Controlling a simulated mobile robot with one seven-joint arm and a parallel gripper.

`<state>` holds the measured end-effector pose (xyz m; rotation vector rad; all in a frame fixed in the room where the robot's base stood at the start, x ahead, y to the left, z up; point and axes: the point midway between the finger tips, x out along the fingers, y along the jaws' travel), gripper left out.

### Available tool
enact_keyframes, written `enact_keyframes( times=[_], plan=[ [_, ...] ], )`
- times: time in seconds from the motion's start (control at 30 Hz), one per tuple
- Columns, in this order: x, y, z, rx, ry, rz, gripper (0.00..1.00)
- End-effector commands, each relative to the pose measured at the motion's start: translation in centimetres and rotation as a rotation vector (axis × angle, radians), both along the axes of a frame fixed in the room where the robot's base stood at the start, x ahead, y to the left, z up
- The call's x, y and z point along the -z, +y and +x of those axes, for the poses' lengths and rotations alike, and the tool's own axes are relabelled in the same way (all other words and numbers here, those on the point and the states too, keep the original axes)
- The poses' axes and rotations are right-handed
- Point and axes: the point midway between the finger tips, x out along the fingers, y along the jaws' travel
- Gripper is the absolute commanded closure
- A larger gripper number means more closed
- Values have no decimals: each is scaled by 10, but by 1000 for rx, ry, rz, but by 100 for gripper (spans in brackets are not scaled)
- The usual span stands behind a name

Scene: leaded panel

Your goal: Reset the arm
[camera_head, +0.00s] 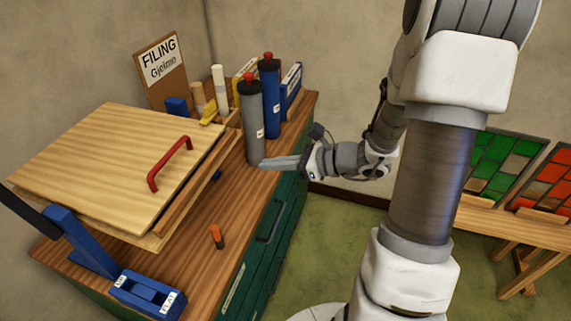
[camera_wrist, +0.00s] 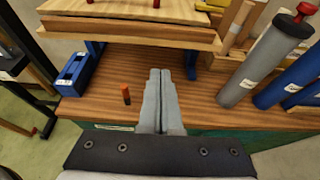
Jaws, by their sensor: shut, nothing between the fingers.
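My gripper (camera_head: 282,163) is shut and empty. In the head view its fingertips are beside the grey tube (camera_head: 253,122), over the right edge of the wooden bench top; I cannot tell whether they touch anything. In the wrist view the closed fingers (camera_wrist: 161,80) point over the bench top (camera_wrist: 205,98). My arm bends across the right half of the head view.
Coloured glass panels (camera_head: 500,165) rest on a wooden stand at right. Green floor is free between.

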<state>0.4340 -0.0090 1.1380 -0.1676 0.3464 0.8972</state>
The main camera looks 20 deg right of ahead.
Motion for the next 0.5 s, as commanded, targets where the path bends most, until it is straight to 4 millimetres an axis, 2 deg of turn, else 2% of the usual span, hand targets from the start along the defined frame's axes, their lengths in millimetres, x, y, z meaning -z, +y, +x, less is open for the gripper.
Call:
enact_keyframes(
  times=[0.2,0.5],
  plan=[
    [-10,-23,-17,2,3,-1,100],
    [-13,-24,-24,-19,0,-15,100]
  ],
)
